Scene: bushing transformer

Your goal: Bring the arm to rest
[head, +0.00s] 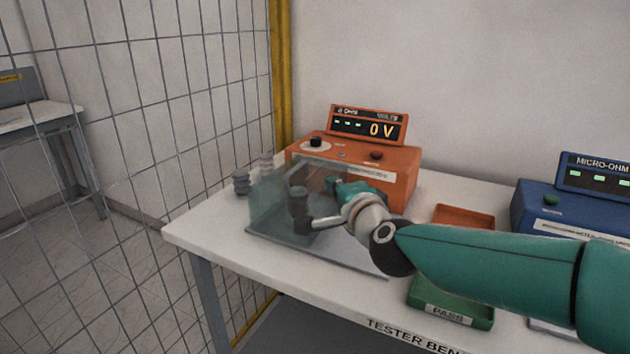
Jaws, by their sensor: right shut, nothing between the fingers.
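My right arm (490,262), teal with a pale wrist, reaches in from the right over the tester bench (190,232). My right gripper (325,205) is at the clear shield (268,208) in front of the orange tester. It is small and partly blurred by the shield; its fingers are shut with nothing between them. A dark ribbed bushing (298,205) shows beside the gripper, seen through the shield. Whether the gripper touches the shield or the bushing I cannot tell. My left gripper is not in view.
The orange tester (395,165) reads 0 V. Grey bushings (241,182) stand at the bench's left end. An orange tray (464,215) and a green PASS tray (452,305) lie near my arm. A blue micro-ohm meter (540,210) stands right. A mesh fence (130,120) borders the left.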

